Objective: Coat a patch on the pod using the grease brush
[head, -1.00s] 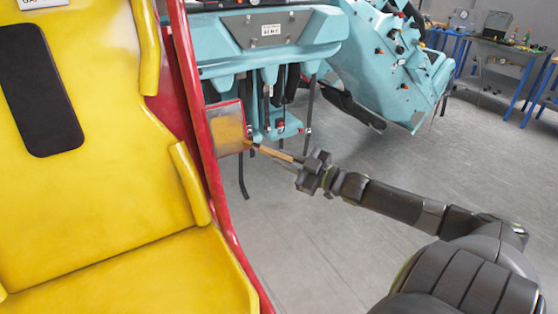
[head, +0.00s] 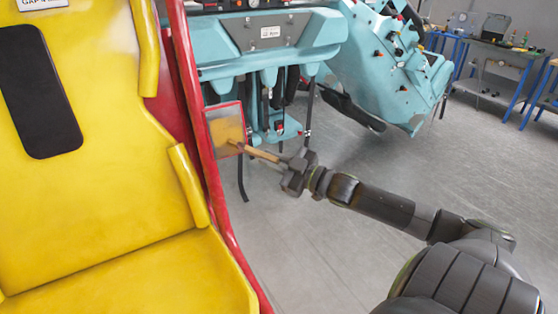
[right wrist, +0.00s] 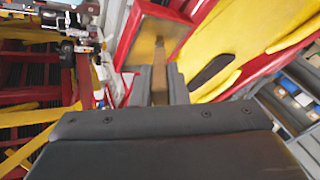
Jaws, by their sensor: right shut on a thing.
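My right gripper (head: 297,173) is shut on the wooden handle of the grease brush (head: 262,154). The brush points left, and its tip is at the patch, touching or very near it; I cannot tell which. The patch (head: 222,127) is a red-framed panel on the side of the red and yellow pod (head: 110,210), with a yellow-brown coat over much of its middle. In the right wrist view the brush (right wrist: 159,75) runs out between the fingers towards the patch (right wrist: 143,47). My left gripper is not in view.
A teal machine (head: 270,45) with hanging black parts stands just behind the patch. Another teal unit (head: 385,75) stands further right. Workbenches (head: 490,60) with blue legs are at the back right. The grey floor (head: 300,250) between is clear.

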